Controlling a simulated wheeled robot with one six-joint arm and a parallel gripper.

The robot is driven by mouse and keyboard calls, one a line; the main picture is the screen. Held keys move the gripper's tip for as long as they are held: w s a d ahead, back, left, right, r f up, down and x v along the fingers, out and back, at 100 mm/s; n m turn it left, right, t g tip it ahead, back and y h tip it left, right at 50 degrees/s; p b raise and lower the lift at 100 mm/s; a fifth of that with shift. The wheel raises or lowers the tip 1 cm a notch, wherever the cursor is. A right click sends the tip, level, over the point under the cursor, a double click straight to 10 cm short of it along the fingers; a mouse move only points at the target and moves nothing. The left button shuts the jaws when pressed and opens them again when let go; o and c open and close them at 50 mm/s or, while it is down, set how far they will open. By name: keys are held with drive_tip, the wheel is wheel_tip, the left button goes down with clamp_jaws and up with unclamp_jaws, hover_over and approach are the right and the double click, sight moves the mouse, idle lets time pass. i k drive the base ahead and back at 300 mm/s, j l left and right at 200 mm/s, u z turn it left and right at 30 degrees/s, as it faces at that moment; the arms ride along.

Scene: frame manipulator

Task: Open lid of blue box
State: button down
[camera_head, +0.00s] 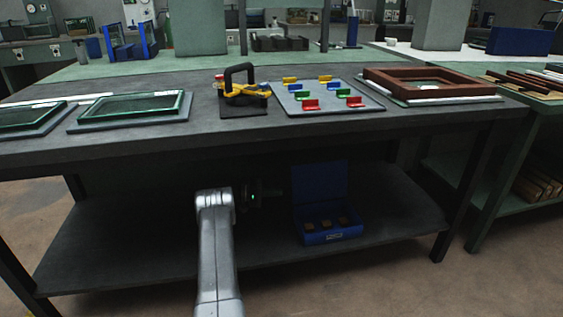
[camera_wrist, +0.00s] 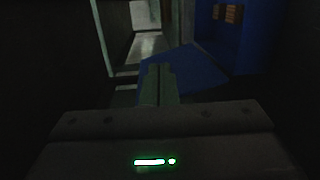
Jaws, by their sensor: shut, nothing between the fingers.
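The blue box (camera_head: 333,240) stands on the lower shelf, with three small brown blocks inside. Its blue lid (camera_head: 320,184) stands raised, about upright, at the back of the box. In the wrist view the lid (camera_wrist: 190,70) lies beyond the fingers, and the box (camera_wrist: 262,40) with brown blocks is at the upper right. My gripper (camera_head: 280,194) is just left of the lid, dark against the shadow. In the wrist view my gripper (camera_wrist: 158,68) has its fingers together, with nothing between them. I cannot tell whether the fingertips touch the lid.
The lower shelf (camera_head: 130,235) is clear left and right of the box. The tabletop (camera_head: 200,140) hangs over my gripper and the lid. Table legs (camera_head: 455,215) stand at the corners. Glass frames, a yellow-black tool, coloured blocks and a wooden frame (camera_head: 385,80) lie on top.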

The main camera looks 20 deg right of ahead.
sight(327, 181)
drive_tip(key=i+j, duration=0.1)
drive_tip(key=i, duration=0.2)
drive_tip(key=i+j, duration=0.1)
drive_tip(key=i, duration=0.2)
drive_tip(key=i+z, duration=0.4)
